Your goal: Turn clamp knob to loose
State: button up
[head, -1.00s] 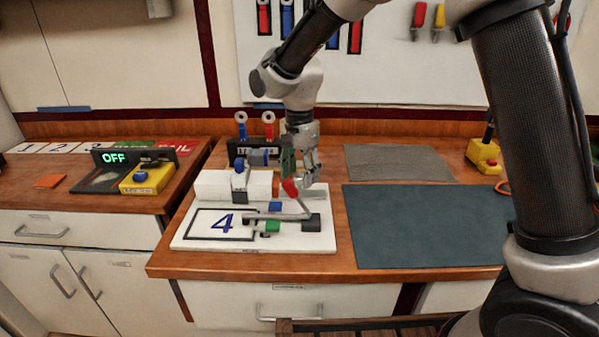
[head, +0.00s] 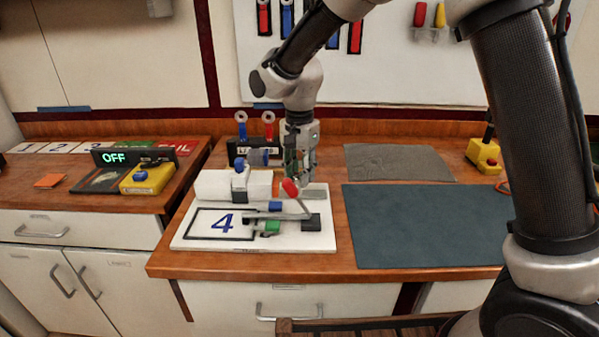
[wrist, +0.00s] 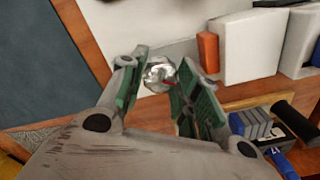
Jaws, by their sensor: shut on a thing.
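The clamp knob (wrist: 160,74) is a silvery, faceted knob with a small red mark, seen in the wrist view between my green finger pads. My gripper (wrist: 158,82) is shut on it, one pad on each side. In the head view my gripper (head: 298,172) points down over the back right of the white fixture board (head: 188,238); the knob itself is hidden there by the fingers. A red-tipped lever (head: 290,187) stands just in front of the fingers. How far the knob is turned I cannot tell.
A rack with blue and red-handled tools (head: 254,150) stands behind. A dark mat (head: 425,225) to the right is bare.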

jog(key=n, duration=1.7)
jog(key=shift+n, duration=0.3)
jog(key=n, duration=0.5)
jog(key=shift+r+n, duration=0.1)
jog(key=shift+n, duration=0.3)
jog(key=o, duration=1)
